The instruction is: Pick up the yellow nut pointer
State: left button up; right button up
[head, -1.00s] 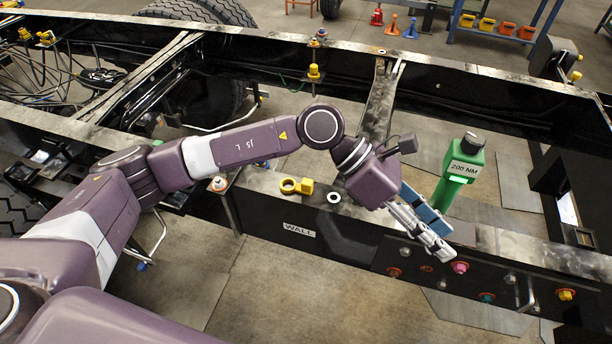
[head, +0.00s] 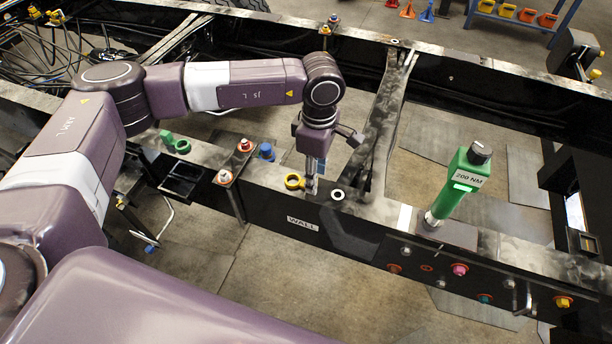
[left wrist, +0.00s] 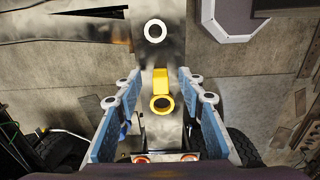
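The yellow nut pointer (head: 292,181) is a ring with a block-like end, lying on top of the black chassis rail (head: 372,211). My left gripper (head: 311,188) points down at the block end, which it partly hides in the head view. In the left wrist view the pointer (left wrist: 161,103) lies between the two blue-grey fingers of the left gripper (left wrist: 160,82), with space on both sides. The left gripper is open and empty. Whether its tips reach down to the rail is hard to tell. My right gripper is not in view.
A white ring (head: 337,195) lies on the rail just right of the pointer. A blue part (head: 266,152), a green ring (head: 182,146) and red-topped fittings (head: 245,145) stand to the left. A green 200 NM tool (head: 459,187) stands upright on the right.

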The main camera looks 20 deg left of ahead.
pick_arm(q)
jog(key=shift+d+f, duration=0.1)
jog(key=shift+f, duration=1.05)
grip_shut()
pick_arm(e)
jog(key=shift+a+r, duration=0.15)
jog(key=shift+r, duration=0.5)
pick_arm(q)
jog(key=shift+r, duration=0.1)
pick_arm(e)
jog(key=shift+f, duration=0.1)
